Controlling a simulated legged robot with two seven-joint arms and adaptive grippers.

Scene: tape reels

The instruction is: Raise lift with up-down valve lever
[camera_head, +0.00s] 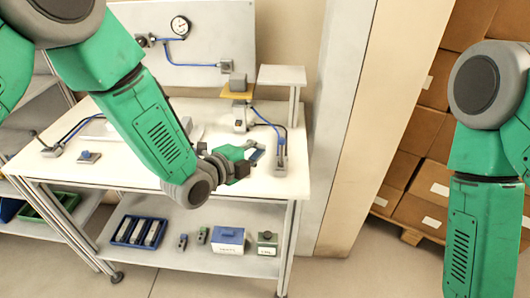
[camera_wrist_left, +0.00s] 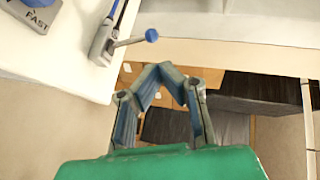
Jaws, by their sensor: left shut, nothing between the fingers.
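The valve (camera_head: 280,160) stands near the right edge of the white table, with blue tubing running to it. In the left wrist view the valve body (camera_wrist_left: 104,42) is at the upper left, and its lever ends in a blue knob (camera_wrist_left: 151,36) pointing right. The lift, a yellow platform (camera_head: 237,94) with a grey block (camera_head: 237,82) on it, is at the back of the table. My left gripper (camera_head: 242,167) is shut and empty, left of the valve in the head view; its fingers (camera_wrist_left: 165,70) appear below the lever, apart from it. My right gripper is out of frame.
A block marked FAST (camera_wrist_left: 38,14) with a blue knob sits beside the valve. A white raised stand (camera_head: 282,75) is behind it. A gauge panel (camera_head: 200,40) stands at the back. Bins and boxes (camera_head: 229,240) fill the lower shelf. Cartons (camera_head: 425,130) are stacked at right.

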